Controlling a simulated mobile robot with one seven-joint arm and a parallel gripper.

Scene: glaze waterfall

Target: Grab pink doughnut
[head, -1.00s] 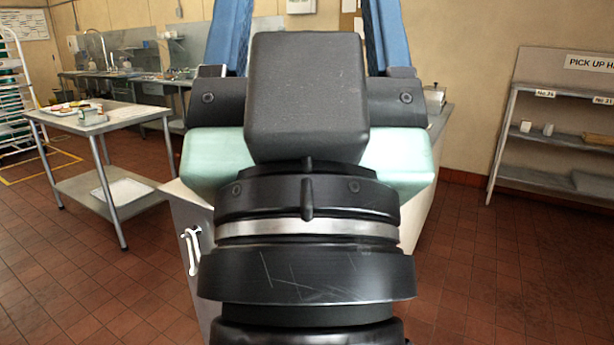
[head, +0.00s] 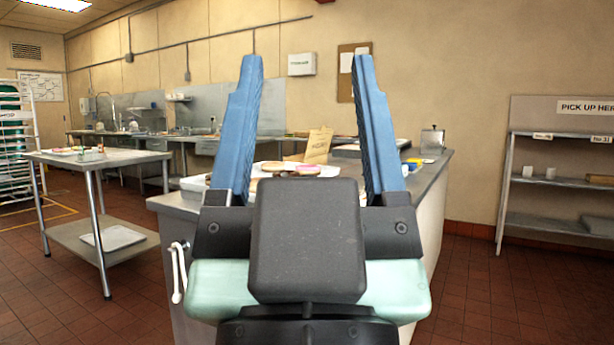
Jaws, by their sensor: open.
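My gripper (head: 308,70) is open and empty, with its two blue fingers pointing up in the middle of the head view. Beyond it, between the fingers, several doughnuts sit on the counter (head: 429,178). One doughnut with pinkish icing (head: 293,167) shows there, small and partly hidden below by my gripper's body. I cannot tell for sure whether it is the pink one. The gripper is apart from the doughnuts and nearer to the camera.
A brown card (head: 318,144) stands behind the doughnuts. A steel table (head: 110,160) with small items stands at the left. A pick-up shelf (head: 560,182) stands at the right against the wall.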

